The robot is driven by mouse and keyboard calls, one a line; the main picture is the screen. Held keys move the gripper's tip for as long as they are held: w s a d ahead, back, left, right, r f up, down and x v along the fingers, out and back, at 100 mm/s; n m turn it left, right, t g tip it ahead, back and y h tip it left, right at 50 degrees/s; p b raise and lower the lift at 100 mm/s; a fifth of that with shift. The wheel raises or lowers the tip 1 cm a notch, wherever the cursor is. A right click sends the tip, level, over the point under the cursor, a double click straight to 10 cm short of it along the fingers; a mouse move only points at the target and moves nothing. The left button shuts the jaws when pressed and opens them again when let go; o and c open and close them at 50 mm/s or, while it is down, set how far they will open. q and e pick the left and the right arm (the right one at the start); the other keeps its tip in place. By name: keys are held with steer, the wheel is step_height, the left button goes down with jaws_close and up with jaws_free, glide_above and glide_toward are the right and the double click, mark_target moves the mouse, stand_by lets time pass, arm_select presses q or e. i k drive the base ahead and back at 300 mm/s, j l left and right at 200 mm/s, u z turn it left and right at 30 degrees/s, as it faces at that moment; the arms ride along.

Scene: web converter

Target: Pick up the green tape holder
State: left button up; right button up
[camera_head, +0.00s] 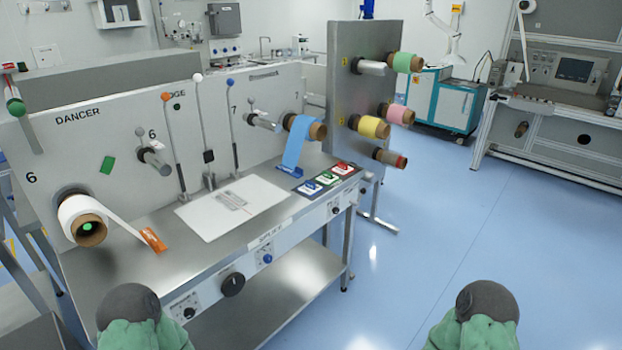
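A roll of green tape (402,62) on a brown core sits on the upper peg of the upright grey panel, right of centre. It is the only roll of green tape that I can make out. Two rounded grey and green parts of my own body show at the bottom edge, left and right. Neither gripper's fingers are in view, and nothing of mine touches the green roll.
Pink (398,114), yellow (372,127) and brown (389,158) rolls sit on lower pegs of the panel (345,75). A steel workbench (150,275) with a white roll (75,210) and a blue roll (300,130) stands in front. Blue floor (440,225) is clear at right.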

mark_target(328, 178)
steer(key=i+l+u, duration=0.2)
steer(key=u, duration=0.3)
steer(key=i+l+u, duration=0.1)
steer(key=u, duration=0.4)
steer(key=i+l+u, duration=0.1)
steer(key=l+u, duration=0.35)
